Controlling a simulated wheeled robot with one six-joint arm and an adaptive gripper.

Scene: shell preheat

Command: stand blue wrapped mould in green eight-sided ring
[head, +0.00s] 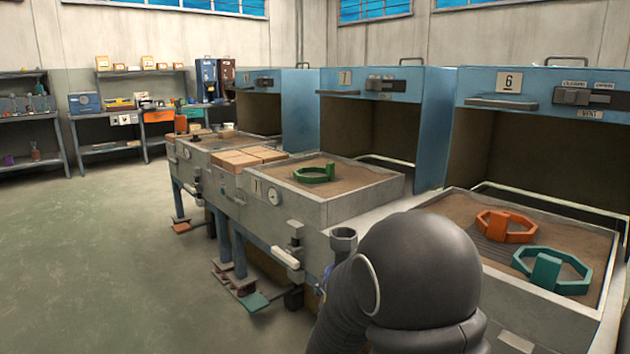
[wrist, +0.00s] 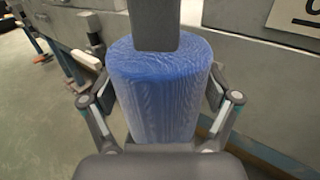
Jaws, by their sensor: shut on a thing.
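The blue wrapped mould (wrist: 155,105) stands upright in my gripper (wrist: 158,92), with a finger on each side. A dark grey stem (wrist: 154,25) rises from its top and leaves the wrist view. In the head view my arm hides most of the mould; a grey cup (head: 343,238) and a sliver of blue show beside it. A green ring (head: 315,174) with an upright block lies on sand in the middle box; its outline looks many-sided. A teal-green eight-sided ring (head: 575,284) lies in the nearest box at right. Both rings look empty.
An orange ring (head: 505,238) lies just behind the teal-green one. Blue hoods (head: 400,83) stand open behind the sand boxes, whose raised grey rims (head: 310,213) edge the sand. The floor at left is clear.

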